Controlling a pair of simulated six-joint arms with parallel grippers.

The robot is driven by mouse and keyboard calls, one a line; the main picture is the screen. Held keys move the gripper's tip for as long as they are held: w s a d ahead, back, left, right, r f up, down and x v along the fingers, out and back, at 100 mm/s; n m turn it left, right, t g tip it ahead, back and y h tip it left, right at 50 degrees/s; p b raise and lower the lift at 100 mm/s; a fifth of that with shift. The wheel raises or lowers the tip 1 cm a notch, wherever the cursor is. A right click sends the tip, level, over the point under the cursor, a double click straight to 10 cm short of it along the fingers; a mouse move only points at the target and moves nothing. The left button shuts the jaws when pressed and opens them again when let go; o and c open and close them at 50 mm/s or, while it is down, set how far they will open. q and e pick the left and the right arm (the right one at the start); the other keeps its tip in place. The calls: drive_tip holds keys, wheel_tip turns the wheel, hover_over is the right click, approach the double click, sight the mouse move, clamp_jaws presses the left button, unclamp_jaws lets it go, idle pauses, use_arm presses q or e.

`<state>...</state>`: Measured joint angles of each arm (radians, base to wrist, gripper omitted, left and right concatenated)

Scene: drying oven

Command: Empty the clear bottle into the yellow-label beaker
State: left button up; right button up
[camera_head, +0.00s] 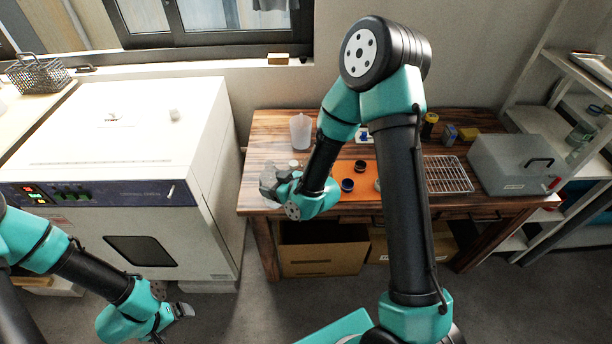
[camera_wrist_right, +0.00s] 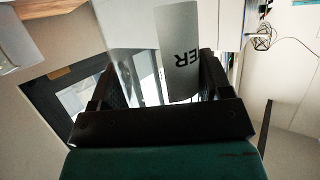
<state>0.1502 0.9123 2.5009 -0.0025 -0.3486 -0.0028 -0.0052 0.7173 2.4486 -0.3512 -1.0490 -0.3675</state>
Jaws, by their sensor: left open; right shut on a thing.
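My right gripper (camera_head: 279,187) is shut on a clear bottle (camera_head: 268,179) and holds it at the left end of the wooden table. In the right wrist view the bottle (camera_wrist_right: 135,35) is between the fingers (camera_wrist_right: 155,85), with a grey label (camera_wrist_right: 178,55) whose letters "ER" are upside down. Its tilt and contents are unclear. A translucent white beaker (camera_head: 300,131) stands on the table behind the gripper. A pale vessel (camera_wrist_right: 28,35) also shows at the wrist view's upper left. I cannot make out a yellow label on either. My left gripper (camera_head: 181,312) is open and empty, low in front of the oven.
The white drying oven (camera_head: 120,190) stands left of the table. An orange mat (camera_head: 365,188) holds dark round items (camera_head: 347,185). My right arm hides part of the table.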

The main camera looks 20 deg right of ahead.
drive_tip(key=w+d+f+m+t+h, duration=0.1)
drive_tip(key=w+d+f+m+h, duration=0.1)
drive_tip(key=w+d+m+h, duration=0.3)
drive_tip(key=shift+w+d+f+m+t+h, duration=0.3)
drive_tip(key=shift+w+m+t+h, duration=0.15)
drive_tip(key=shift+m+h, duration=0.65)
